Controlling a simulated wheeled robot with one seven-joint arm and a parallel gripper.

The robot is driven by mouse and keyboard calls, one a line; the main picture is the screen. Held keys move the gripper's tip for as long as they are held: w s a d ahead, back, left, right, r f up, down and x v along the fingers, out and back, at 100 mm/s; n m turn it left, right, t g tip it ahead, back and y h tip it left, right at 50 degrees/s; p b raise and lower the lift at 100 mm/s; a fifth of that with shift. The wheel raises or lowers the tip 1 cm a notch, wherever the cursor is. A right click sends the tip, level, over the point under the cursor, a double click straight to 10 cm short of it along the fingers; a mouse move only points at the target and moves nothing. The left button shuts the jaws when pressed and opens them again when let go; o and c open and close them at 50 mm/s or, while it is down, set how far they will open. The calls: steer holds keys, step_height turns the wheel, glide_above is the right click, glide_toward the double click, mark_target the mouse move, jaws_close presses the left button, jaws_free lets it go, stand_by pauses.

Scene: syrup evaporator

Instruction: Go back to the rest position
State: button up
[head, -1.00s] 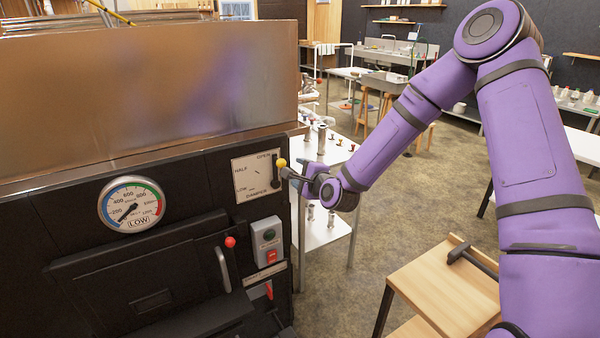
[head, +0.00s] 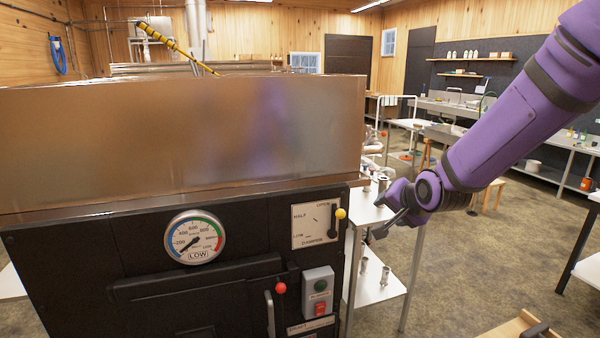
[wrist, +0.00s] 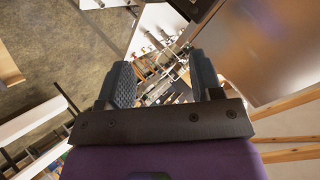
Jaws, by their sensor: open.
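My gripper (head: 385,232) is at the end of my purple arm, to the right of the black evaporator front (head: 85,285). It is apart from the damper plate (head: 312,226) and its yellow-knobbed lever (head: 340,214), which stands near the OPEN mark. In the wrist view my gripper (wrist: 165,82) shows two dark fingers spread apart with nothing between them. Behind the fingers is the white shelf with metal parts, out of focus.
The dial gauge (head: 195,238), a red-knobbed handle (head: 280,288) and a switch box (head: 319,292) are on the evaporator front. A white shelf unit (head: 378,285) stands close behind my gripper. A wooden stool top (head: 515,328) is at the lower right. Open floor lies to the right.

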steer(key=s+d+r+n+g+h, duration=0.1)
steer(key=s+d+r+n, duration=0.1)
steer(key=s, duration=0.8)
steer(key=s+d+r+n+g, duration=0.2)
steer(key=s+d+r, duration=0.2)
steer(key=s, duration=0.7)
steer(key=s+d+r+n+g+h, duration=0.1)
steer(key=s+d+r+n, duration=0.2)
steer(key=s+r, duration=0.3)
steer(key=s, duration=0.5)
steer(key=shift+r+g+h, duration=0.2)
steer(key=shift+g+h, duration=0.1)
steer(key=shift+g, duration=0.1)
